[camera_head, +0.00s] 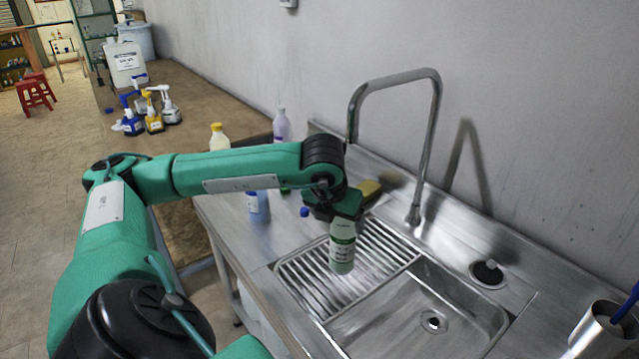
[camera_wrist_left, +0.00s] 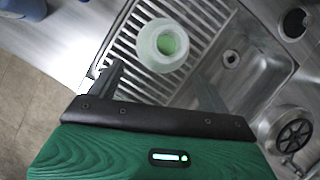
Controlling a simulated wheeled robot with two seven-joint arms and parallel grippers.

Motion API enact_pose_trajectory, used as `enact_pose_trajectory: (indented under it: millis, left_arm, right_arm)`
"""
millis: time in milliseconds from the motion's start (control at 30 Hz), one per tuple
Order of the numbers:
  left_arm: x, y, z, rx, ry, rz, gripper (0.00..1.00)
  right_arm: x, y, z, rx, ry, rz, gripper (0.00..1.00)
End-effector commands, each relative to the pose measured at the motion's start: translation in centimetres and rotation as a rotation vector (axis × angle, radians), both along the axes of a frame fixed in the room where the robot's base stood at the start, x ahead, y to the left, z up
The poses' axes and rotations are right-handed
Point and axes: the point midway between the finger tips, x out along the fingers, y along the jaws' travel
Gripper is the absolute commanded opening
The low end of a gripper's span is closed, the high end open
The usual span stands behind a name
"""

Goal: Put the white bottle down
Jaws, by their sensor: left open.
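The white bottle (camera_head: 342,250), with a green-and-white label, appears upright on the ribbed drainboard (camera_head: 300,285) of the sink. The left gripper (camera_head: 332,208) is above it and hides its top in the head view. In the left wrist view the bottle (camera_wrist_left: 163,45) is seen from above, with a green centre. The open fingers of the left gripper (camera_wrist_left: 160,72) are apart, one to each side of the bottle's near edge, with gaps between them and the bottle. The right gripper is out of view.
The sink basin (camera_head: 405,325) lies right of the drainboard, with a tall faucet (camera_head: 415,205) behind. A blue bottle (camera_head: 258,207), a lilac bottle (camera_head: 282,125) and a yellow-topped bottle (camera_head: 219,137) stand left and behind. A metal cup (camera_head: 597,330) is at far right.

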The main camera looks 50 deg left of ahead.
Motion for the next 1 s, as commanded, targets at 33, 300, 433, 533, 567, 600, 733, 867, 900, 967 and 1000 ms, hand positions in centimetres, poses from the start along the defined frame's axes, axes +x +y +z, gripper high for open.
enact_pose_trajectory:
  millis: [33, 300, 433, 533, 567, 600, 733, 867, 900, 967, 1000]
  left_arm:
    - [-1.2, -0.3, -0.5, 0.003, -0.001, -0.002, 0.80]
    - [-6.3, -2.3, -0.3, 0.004, -0.001, -0.001, 0.80]
    - [-7.7, -2.8, -0.1, 0.002, -0.003, 0.000, 0.80]
    - [-8.3, -3.1, -0.1, 0.000, -0.001, 0.001, 0.80]
    - [-8.4, -3.1, 0.0, 0.000, -0.001, 0.001, 0.80]
    - [-8.5, -3.2, 0.0, 0.000, -0.001, 0.002, 0.80]
    - [-8.6, -3.2, 0.1, 0.000, -0.001, 0.002, 0.80]
    - [-8.5, -3.2, 0.1, 0.000, -0.001, 0.002, 0.80]
    - [-8.5, -3.2, 0.0, 0.000, -0.001, 0.002, 0.80]
    - [-8.5, -3.2, 0.1, 0.000, -0.001, 0.002, 0.80]
    - [-8.5, -3.2, 0.1, 0.000, -0.001, 0.002, 0.80]
  right_arm:
    - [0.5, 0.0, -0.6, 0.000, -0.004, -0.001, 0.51]
    - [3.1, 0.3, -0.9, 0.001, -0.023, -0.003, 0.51]
    - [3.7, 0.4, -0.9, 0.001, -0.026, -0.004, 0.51]
    - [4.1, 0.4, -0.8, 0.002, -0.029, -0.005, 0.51]
    - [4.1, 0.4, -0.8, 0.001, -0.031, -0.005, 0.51]
    - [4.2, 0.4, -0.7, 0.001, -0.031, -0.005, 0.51]
    - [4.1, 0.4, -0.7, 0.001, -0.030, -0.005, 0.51]
    - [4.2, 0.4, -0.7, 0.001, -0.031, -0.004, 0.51]
    - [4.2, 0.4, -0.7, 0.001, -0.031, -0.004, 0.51]
    - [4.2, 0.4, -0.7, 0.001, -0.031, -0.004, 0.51]
    - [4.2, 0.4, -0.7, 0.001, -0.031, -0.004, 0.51]
